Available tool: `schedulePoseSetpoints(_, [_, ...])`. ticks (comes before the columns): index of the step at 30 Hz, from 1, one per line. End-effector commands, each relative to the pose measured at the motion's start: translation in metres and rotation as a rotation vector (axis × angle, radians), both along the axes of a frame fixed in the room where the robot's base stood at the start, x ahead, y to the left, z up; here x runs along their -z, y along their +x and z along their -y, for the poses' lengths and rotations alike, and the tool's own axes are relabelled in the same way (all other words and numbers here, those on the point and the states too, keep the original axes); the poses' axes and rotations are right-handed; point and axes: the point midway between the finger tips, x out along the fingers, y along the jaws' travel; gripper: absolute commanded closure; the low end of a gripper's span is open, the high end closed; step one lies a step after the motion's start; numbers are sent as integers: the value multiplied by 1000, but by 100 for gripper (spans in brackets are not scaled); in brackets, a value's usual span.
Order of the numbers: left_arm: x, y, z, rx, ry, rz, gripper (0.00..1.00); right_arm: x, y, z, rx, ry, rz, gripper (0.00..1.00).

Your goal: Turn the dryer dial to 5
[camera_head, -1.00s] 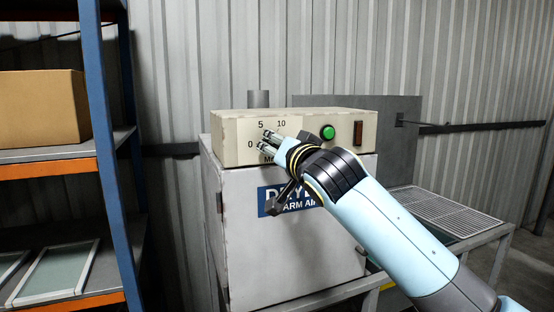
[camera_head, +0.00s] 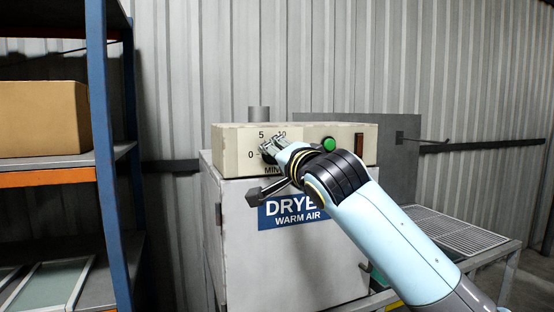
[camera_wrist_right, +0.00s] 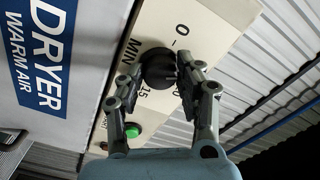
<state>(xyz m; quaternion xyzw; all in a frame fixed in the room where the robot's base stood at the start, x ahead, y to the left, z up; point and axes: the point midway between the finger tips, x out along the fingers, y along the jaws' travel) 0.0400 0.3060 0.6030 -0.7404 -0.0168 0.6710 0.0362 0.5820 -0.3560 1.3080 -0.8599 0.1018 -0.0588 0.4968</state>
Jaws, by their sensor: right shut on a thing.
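The dryer dial (camera_wrist_right: 157,68) is a round black knob on the cream control panel (camera_wrist_right: 215,12), with printed marks around it. In the head view the dial (camera_head: 267,153) is partly covered by my right gripper (camera_head: 271,148). The 0, 5 and 10 marks show around it there. In the right wrist view my right gripper (camera_wrist_right: 160,76) has one finger on each side of the dial and is shut on it. The 0, 15 and MIN print show there, and a finger hides other marks. I cannot tell where the dial points. My left gripper is not in view.
A green button (camera_head: 329,144) and a dark red switch (camera_head: 359,146) sit right of the dial. The panel tops the white dryer (camera_head: 290,260). A shelf rack with a cardboard box (camera_head: 45,116) stands left, and a wire-topped table (camera_head: 445,228) stands right.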

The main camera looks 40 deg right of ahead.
Motion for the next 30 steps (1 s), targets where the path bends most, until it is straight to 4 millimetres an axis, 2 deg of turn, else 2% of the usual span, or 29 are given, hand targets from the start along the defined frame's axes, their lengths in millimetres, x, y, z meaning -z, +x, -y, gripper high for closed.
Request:
schedulePoseSetpoints(9, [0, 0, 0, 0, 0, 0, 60, 0, 0, 0, 0, 0, -1, 97])
schedulePoseSetpoints(10, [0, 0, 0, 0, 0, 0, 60, 0, 0, 0, 0, 0, -1, 62])
schedulePoseSetpoints(15, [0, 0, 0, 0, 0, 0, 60, 0, 0, 0, 0, -1, -1, 42])
schedulePoseSetpoints(24, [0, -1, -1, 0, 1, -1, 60, 0, -2, -1, 0, -1, -1, 42])
schedulePoseSetpoints(26, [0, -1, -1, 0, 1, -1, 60, 1, -8, -2, 0, -1, -1, 42])
schedulePoseSetpoints(30, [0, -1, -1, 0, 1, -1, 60, 0, -32, -8, -1, -3, -1, 42])
